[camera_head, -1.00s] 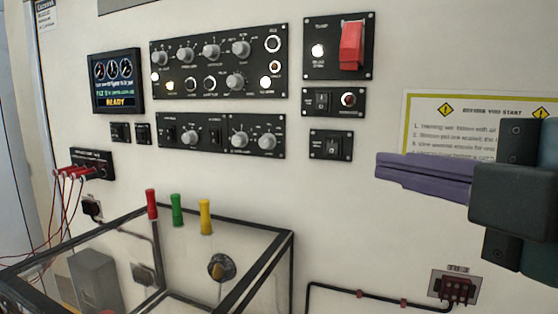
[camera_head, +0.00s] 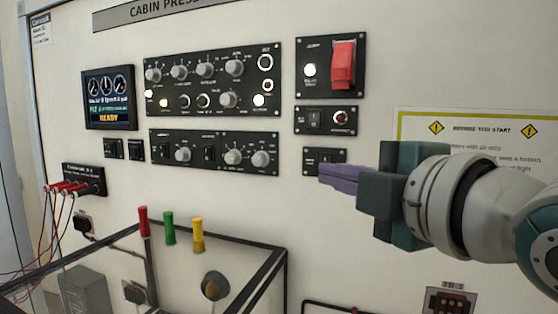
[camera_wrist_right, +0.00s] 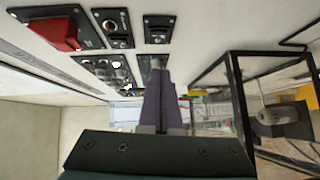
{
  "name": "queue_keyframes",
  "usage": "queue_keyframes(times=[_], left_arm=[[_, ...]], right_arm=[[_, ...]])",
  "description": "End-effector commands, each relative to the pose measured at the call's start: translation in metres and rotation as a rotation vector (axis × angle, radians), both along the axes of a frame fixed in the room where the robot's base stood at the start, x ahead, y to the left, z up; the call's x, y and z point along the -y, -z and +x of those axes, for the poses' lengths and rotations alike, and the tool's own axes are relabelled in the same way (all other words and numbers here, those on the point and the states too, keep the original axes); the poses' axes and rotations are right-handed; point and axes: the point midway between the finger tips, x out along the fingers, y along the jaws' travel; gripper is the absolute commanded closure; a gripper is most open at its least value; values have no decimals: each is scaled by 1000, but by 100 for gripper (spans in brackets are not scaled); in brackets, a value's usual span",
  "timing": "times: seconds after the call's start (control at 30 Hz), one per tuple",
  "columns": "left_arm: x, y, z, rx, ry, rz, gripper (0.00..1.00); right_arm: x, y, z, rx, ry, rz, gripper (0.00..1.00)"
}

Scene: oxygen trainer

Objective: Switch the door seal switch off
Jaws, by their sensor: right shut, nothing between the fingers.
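A small black panel (camera_head: 312,156) with a dark rocker switch sits lowest in the right column; its lettering is too small to read, so I cannot confirm it is the door seal switch. It also shows in the right wrist view (camera_wrist_right: 159,24). The rocker's position is unclear. My right gripper (camera_head: 322,174), with purple fingers, is shut and empty. Its tips lie at the panel's lower right edge in the head view, partly overlapping it; contact cannot be told. The closed fingers show in the right wrist view (camera_wrist_right: 160,70). My left gripper is not in view.
Above are another switch panel (camera_head: 300,121) with a red light and a panel with a red guard (camera_head: 343,65). Knob panels (camera_head: 212,75) and a READY display (camera_head: 109,97) lie left. A black-framed clear box (camera_head: 270,262) stands below. A notice (camera_head: 470,125) hangs behind my arm.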

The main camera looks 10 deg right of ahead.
Motion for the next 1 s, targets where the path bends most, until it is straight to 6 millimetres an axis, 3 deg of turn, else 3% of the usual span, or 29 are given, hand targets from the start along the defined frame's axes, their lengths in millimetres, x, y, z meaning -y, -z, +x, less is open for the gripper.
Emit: queue_keyframes(times=[0.1, 0.2, 0.4, 0.87, 1.0], left_arm=[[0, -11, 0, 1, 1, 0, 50], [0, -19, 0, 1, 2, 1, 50], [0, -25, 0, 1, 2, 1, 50], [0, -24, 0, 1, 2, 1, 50], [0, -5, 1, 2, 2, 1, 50]], right_arm=[[-5, -2, 21, -2, 0, 3, 100], [6, 1, 33, -3, 2, -4, 100], [16, 5, 48, 0, 0, -2, 100], [19, 8, 51, 2, 0, -2, 100], [22, 16, 56, 45, 1, -33, 100]])
